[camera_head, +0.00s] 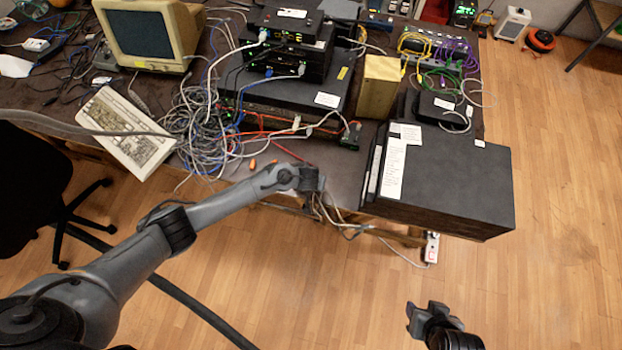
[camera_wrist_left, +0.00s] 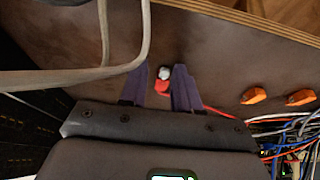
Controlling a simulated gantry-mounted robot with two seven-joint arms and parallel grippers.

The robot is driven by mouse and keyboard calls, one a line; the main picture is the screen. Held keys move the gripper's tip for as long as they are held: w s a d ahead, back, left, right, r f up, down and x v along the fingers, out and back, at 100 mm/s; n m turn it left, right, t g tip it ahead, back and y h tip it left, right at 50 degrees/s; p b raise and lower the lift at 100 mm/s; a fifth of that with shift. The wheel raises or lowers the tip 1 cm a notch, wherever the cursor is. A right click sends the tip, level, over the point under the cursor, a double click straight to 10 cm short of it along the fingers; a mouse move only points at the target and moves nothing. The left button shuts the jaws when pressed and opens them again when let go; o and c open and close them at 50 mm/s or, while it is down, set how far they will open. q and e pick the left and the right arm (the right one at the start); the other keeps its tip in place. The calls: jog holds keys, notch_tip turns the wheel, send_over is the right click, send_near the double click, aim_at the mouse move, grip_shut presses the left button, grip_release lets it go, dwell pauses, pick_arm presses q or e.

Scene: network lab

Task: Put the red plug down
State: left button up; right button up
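The red plug (camera_wrist_left: 161,87) with its pale tip lies between the two purple fingers of my left gripper (camera_wrist_left: 162,68) in the left wrist view. A narrow gap shows between the plug and the left-hand finger, and the fingers look parted around it. A thin red cable (camera_wrist_left: 222,112) runs out to the right past the other finger. In the head view my left gripper (camera_head: 313,184) is at the table's front edge, and the plug cannot be made out there. My right gripper (camera_head: 424,312) is over the floor at lower right, its fingers apart and empty.
Two orange pieces (camera_wrist_left: 254,96) lie on the dark tabletop (camera_wrist_left: 215,60). A tangle of cables (camera_head: 205,125) lies left of my left gripper. A large black case (camera_head: 450,180) stands to its right. Pale cables (camera_wrist_left: 125,40) cross close to the wrist camera.

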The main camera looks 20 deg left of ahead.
pick_arm(q)
jog(key=a+p+v, duration=0.1)
jog(key=p+v, duration=0.3)
jog(key=v, duration=0.9)
jog(key=s+d+r+m+h, duration=0.1)
jog(key=s+d+r+m, duration=0.15)
jog(key=s, duration=0.55)
jog(key=s+a+r, duration=0.3)
jog(key=s+r, duration=0.1)
jog(key=s, duration=0.3)
jog(key=s+a+r+m+g, duration=0.1)
jog(key=s+a+r, duration=0.3)
jog(key=s, duration=0.3)
jog(key=shift+r, duration=0.45)
jog(key=shift+a+m+p, duration=0.1)
jog(key=shift+m+p, duration=0.15)
jog(key=shift+p, duration=0.05)
notch_tip(320, 180, up, 18)
jog(key=p, duration=1.8)
notch_tip(320, 180, down, 54)
jog(key=b, duration=5.4)
jog(key=shift+f, duration=0.2)
